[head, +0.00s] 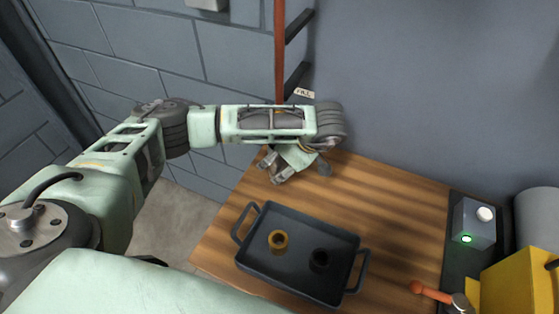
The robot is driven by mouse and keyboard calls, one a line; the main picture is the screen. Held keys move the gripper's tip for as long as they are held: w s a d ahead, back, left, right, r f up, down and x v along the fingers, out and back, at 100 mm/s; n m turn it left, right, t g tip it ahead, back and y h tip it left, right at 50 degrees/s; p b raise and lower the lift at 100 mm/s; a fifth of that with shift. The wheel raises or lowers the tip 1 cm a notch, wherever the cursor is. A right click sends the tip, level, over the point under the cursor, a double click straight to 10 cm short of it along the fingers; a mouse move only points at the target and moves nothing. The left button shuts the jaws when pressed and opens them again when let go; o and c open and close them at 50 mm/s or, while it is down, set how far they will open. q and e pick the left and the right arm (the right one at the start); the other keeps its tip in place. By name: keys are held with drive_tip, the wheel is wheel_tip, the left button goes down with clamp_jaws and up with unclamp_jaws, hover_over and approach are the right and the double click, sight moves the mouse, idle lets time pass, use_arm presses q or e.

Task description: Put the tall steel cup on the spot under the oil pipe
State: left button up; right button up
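No tall steel cup can be made out in the head view. A red-brown vertical pipe (280,45) runs down the wall at top centre. A small tag reading "FILL" (304,92) is beside it. The pipe's lower end and the spot under it are hidden behind my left arm. My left gripper (274,169) hangs over the table's back left edge, angled down and to the left. Its fingers look apart, with nothing visible between them. My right gripper is out of view.
A dark tray (297,281) with two handles stands on the wooden table (400,215), holding a brass ring-like part (278,240) and a black one (319,260). At right are a grey box (474,223) with a green light, an orange-handled hammer (430,291) and a yellow object (520,285).

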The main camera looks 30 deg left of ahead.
use_arm(q)
drive_tip(key=shift+o, duration=0.8)
drive_tip(key=shift+r, duration=0.1)
drive_tip(key=shift+r, duration=0.2)
drive_tip(key=b+v, duration=0.1)
drive_tip(key=v, duration=0.3)
drive_tip(key=shift+d+r, duration=0.25)
drive_tip(key=shift+d, duration=0.05)
drive_tip(key=v, duration=0.7)
drive_tip(key=shift+a+r, duration=0.1)
idle(0.4)
